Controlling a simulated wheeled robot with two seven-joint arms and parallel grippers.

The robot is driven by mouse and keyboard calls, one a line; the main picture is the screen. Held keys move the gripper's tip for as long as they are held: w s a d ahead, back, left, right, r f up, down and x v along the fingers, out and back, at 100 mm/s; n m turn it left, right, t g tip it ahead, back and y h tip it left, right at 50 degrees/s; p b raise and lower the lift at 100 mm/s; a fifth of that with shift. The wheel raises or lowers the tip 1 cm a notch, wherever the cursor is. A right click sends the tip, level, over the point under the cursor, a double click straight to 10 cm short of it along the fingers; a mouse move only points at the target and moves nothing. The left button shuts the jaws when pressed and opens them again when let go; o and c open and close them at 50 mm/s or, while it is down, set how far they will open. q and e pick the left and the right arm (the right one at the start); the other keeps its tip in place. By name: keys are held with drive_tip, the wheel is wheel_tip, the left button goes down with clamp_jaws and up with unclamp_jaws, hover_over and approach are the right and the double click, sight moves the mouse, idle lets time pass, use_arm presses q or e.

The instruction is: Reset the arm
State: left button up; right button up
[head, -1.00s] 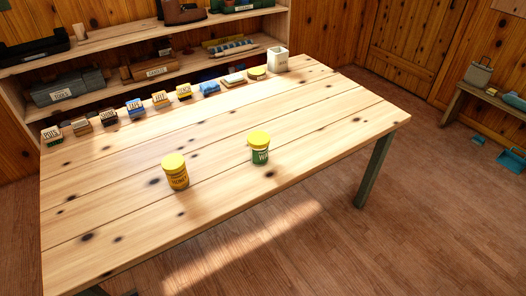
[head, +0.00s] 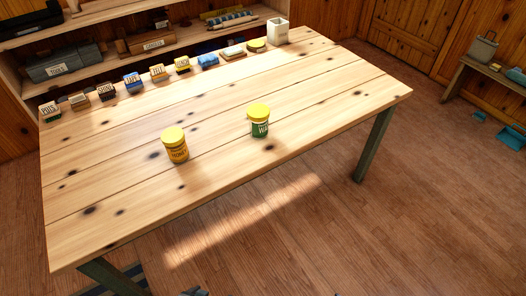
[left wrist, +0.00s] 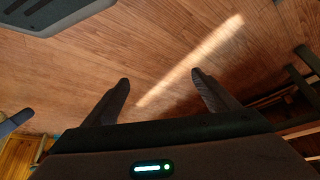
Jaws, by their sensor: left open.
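My left gripper (left wrist: 160,85) shows in the left wrist view with its two dark fingers spread apart. It is open and empty, with bare wooden floor behind it. In the head view no gripper can be made out clearly; only a small dark piece shows at the bottom edge. My right gripper is in neither view.
A wooden table (head: 330,95) stands ahead. A yellow-lidded honey jar (head: 175,146) and a green jar with a yellow lid (head: 259,121) stand on it, apart. Several small labelled boxes and a white container (head: 278,33) line its far edge. Shelves (head: 120,62) stand behind.

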use_arm(q)
drive_tip(key=s+d+f+t, duration=0.1)
drive_tip(key=s+d+f, duration=0.1)
drive_tip(key=f, duration=1)
drive_tip(key=shift+s+t+h, duration=0.3)
drive_tip(key=shift+s+h, duration=0.1)
drive_tip(key=shift+s, duration=0.25)
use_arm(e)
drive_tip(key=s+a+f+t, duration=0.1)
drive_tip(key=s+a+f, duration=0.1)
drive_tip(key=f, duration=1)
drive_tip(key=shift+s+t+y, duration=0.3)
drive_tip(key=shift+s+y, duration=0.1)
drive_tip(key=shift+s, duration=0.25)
